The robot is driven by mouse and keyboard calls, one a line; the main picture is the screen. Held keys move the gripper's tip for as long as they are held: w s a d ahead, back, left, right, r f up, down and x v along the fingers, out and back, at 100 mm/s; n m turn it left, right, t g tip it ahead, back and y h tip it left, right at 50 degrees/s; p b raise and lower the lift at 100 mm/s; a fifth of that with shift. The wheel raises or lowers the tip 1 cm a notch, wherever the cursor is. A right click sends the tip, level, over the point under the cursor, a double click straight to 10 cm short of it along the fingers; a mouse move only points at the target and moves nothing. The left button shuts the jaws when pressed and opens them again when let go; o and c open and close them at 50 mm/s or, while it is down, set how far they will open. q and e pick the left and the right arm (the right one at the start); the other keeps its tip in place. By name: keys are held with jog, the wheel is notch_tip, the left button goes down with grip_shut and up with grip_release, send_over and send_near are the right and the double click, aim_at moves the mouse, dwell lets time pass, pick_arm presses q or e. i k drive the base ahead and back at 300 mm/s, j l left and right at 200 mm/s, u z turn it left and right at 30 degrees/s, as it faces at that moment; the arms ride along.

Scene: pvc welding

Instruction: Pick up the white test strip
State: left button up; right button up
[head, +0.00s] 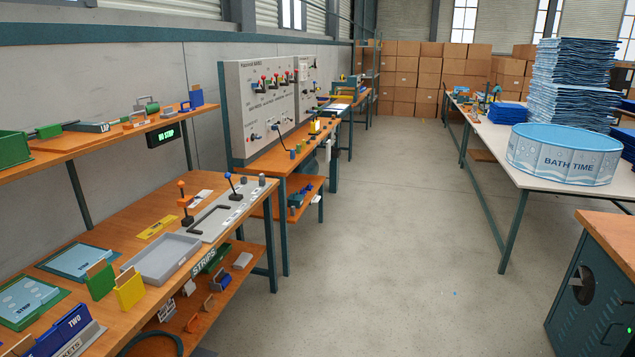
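No piece in the head view can be told for certain as the white test strip. A small pale flat piece (203,195) lies on the left workbench behind a black-based orange lever (185,203). A grey tray (160,258) on the same bench looks empty; the word "STRIPS" shows at the bench's front edge beside it. A yellow strip-like plate (157,227) lies behind the tray. Neither of my grippers is in view.
The left workbench (110,223) also holds a grey plate with a blue lever (232,187), green and yellow holders (129,290) and blue panels (80,262). A shelf hangs above it. A wide clear floor (390,230) separates it from a white table with a blue pool (565,155).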

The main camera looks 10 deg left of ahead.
aim_at(204, 193)
jog(key=i+u, duration=0.1)
jog(key=i, duration=0.35)
jog(key=i+l+u, duration=0.15)
jog(key=i, duration=0.35)
jog(key=i+l+u, duration=0.1)
jog(key=i, duration=0.35)
jog(key=i+l+u, duration=0.1)
jog(key=i, duration=0.35)
